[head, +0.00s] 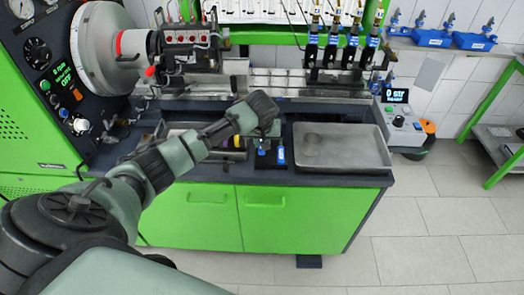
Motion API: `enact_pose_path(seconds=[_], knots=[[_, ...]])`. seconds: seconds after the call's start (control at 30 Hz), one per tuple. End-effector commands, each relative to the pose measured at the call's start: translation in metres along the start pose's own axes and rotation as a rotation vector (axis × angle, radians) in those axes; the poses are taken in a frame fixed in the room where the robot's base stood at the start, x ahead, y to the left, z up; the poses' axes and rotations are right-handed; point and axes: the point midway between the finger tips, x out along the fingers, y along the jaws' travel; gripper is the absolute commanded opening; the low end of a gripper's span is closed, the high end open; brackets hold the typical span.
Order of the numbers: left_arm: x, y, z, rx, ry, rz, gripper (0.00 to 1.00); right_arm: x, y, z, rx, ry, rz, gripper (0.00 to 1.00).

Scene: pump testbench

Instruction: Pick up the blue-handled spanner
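My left arm comes in from the lower left and reaches over the bench. Its wrist end (262,112) is above the middle of the worktop, and its fingers cannot be made out. A small bright blue piece (281,155) shows just below the wrist, on a dark block (270,163) beside the metal tray. It may be the spanner's blue handle, but it is too small to tell. No clear spanner shape shows; the arm hides part of the worktop. My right gripper is not in view.
A shallow metal tray (374,150) with a round mark or dish stands right of the wrist. Behind are a metal rail (290,82), a pump (190,45) and black blue-labelled injectors (331,48). Green cupboards (266,215) form the bench front.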

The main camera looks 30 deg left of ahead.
Motion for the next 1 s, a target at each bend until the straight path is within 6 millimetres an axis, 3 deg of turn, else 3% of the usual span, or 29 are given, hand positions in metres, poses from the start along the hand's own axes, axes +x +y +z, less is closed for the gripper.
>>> enact_pose_path(seconds=[0.3,0.5,0.7,1.0], knots=[[-0.088,0.001,-0.038,-0.002,0.008,0.005,0.00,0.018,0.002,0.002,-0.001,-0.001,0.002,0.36],[-0.126,0.001,-0.053,-0.001,0.005,0.003,0.00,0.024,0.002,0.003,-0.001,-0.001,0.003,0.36],[-0.143,0.000,-0.060,0.000,0.003,0.002,0.00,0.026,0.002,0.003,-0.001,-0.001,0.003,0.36],[-0.145,0.000,-0.060,0.000,0.001,0.001,0.00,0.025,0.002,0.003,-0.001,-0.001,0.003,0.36]])
